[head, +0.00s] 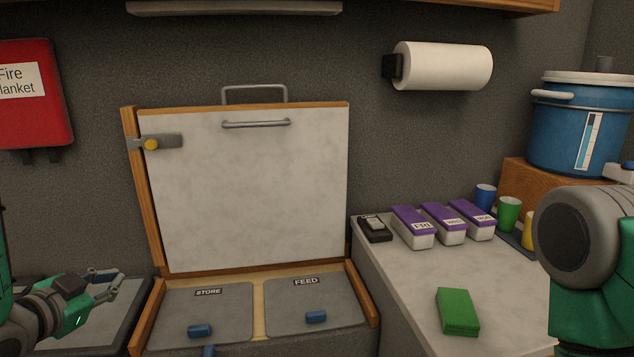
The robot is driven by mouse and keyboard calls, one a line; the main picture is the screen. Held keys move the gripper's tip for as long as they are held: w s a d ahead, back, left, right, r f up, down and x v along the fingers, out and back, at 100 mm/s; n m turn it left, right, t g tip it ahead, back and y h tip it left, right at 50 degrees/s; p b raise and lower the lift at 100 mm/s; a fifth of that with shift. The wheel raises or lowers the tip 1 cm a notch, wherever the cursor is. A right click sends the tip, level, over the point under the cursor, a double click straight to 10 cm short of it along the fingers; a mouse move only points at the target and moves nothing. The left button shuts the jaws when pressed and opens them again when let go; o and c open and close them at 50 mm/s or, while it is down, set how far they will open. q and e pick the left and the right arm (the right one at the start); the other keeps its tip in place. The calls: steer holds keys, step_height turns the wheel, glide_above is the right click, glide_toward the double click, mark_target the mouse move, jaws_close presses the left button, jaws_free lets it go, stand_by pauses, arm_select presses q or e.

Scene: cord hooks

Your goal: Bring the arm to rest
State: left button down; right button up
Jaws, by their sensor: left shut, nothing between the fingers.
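My left gripper (116,279) is at the lower left of the head view, empty and shut. It is above a dark-edged grey surface, left of the open wooden box and apart from it. My left arm comes in from the left edge. On the right only a rounded grey and green link of my right arm shows; its gripper is out of view.
A wooden box (259,291) stands open, its pale lid (246,190) raised; blue blocks lie on its STORE and FEED panels. The right counter (395,285) holds a green block (457,311), purple-lidded boxes (442,223), cups and a blue dispenser (573,125).

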arm_select(q)
steer(key=s+d+f+n+g, duration=0.1)
steer(key=s+d+f+g, duration=0.15)
steer(key=s+f, duration=0.35)
steer(key=s+d+f+n+g+y, duration=0.1)
steer(key=s+f+n+g, duration=0.15)
steer(key=f, duration=0.65)
steer(key=s+d+f+n+g, duration=0.1)
steer(key=s+f+g, duration=0.2)
steer(key=s+f, duration=0.3)
steer(key=s+d+f+n+g, duration=0.1)
steer(key=s+d+f+g, duration=0.1)
steer(key=s, duration=0.6)
steer(key=s+d+f+n+g, duration=0.1)
steer(key=s+d+f+g, duration=0.2)
steer(key=s+f, duration=0.4)
steer(key=shift+s+d+f+g, duration=0.15)
steer(key=shift+s+d+g, duration=0.15)
steer(key=shift+s+g, duration=0.25)
arm_select(e)
steer(key=shift+w+a, duration=0.1)
steer(key=shift+a, duration=0.05)
arm_select(q)
steer(key=shift+a, duration=0.2)
arm_select(e)
steer(key=shift+a+r, duration=0.1)
steer(key=shift+a, duration=0.15)
